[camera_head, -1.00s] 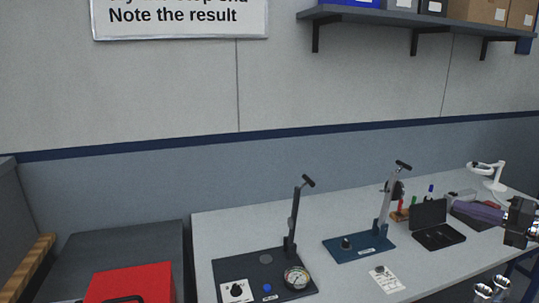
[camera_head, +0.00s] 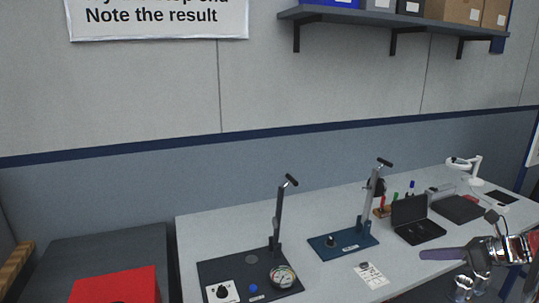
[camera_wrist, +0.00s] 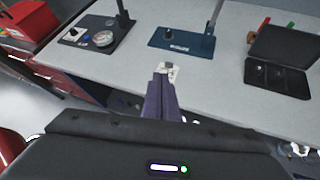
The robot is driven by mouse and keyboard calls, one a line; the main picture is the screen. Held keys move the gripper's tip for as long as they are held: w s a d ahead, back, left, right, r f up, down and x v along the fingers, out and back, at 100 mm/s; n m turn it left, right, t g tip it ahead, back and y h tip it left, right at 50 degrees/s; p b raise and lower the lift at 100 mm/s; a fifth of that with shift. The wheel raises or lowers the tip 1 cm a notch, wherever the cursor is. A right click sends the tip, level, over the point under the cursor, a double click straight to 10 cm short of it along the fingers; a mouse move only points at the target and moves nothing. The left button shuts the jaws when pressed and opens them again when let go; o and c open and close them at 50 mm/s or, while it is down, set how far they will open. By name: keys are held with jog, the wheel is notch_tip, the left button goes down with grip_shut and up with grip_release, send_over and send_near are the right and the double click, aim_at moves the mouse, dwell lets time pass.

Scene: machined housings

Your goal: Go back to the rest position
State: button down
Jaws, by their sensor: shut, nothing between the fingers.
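My gripper (camera_head: 424,254) is at the lower right of the head view, in front of the bench's front edge. Its purple fingers point left, are together and hold nothing. In the wrist view the fingers (camera_wrist: 163,74) point at the bench edge, overlapping a small white card (camera_wrist: 172,70). The card (camera_head: 371,275) lies on the bench in the head view. I cannot tell from the picture how far the fingertips are from it.
On the bench (camera_head: 205,240) stand a black lever fixture with a gauge (camera_head: 283,277), a blue lever fixture (camera_head: 342,243), an open black case (camera_head: 417,220) and a white lamp (camera_head: 463,164). A red box (camera_head: 115,286) sits at lower left. A shelf (camera_head: 390,22) hangs above.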

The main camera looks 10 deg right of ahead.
jog(key=s+a+r+n+g+h, duration=0.1)
jog(key=s+a+n+h, duration=0.1)
jog(key=s+a+n, duration=0.5)
jog(key=s+a+r+n+g+h, duration=0.1)
jog(key=s+a+n+h, duration=0.1)
jog(key=s+a+n, duration=0.6)
jog(key=s+a+r+n+g+h, duration=0.1)
jog(key=s+a+n, duration=0.7)
jog(key=a+n, duration=0.8)
jog(key=a+h, duration=0.1)
jog(key=a, duration=0.3)
jog(key=shift+r+g+h, duration=0.3)
jog(key=shift+h, duration=0.1)
